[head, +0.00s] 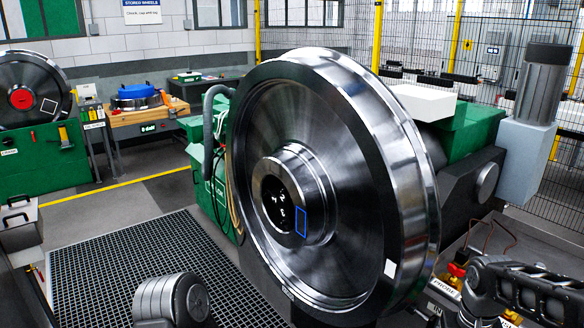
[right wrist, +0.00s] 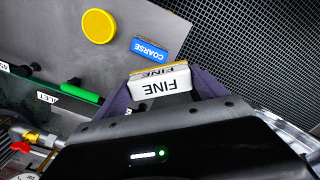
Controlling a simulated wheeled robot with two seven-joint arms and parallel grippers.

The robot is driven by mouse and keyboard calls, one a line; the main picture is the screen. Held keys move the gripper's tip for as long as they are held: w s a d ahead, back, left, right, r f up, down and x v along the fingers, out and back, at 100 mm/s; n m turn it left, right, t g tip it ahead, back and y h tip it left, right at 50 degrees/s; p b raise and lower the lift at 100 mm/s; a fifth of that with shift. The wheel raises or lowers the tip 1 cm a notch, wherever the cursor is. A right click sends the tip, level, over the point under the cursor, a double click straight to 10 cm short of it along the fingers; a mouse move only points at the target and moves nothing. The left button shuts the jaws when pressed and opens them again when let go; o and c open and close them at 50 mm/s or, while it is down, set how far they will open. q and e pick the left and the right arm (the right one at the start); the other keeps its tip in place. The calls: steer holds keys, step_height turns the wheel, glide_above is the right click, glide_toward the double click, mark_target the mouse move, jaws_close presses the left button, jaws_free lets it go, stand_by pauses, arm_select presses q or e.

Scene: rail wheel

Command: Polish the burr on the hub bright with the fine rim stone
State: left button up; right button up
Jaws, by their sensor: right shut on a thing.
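The large steel rail wheel (head: 335,120) stands upright in the middle of the head view. Its hub (head: 312,188) faces left and carries a blue square outline (head: 301,222); I cannot make out a burr there. In the right wrist view my right gripper (right wrist: 160,88) is shut on the fine rim stone (right wrist: 160,86), a pale block marked FINE. A second FINE marking with an orange edge shows just behind its face. A grey panel lies beyond the stone; I cannot tell whether they touch. My left gripper is out of view.
A blue COARSE block (right wrist: 150,48) and a yellow disc (right wrist: 98,26) lie on the grey panel (right wrist: 60,20) near the held stone. A green marker-like piece (right wrist: 81,93) is to the left. Dark floor grating (head: 140,265) lies left of the wheel.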

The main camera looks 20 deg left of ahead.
steer(key=a, duration=1.2)
steer(key=shift+a, duration=0.4)
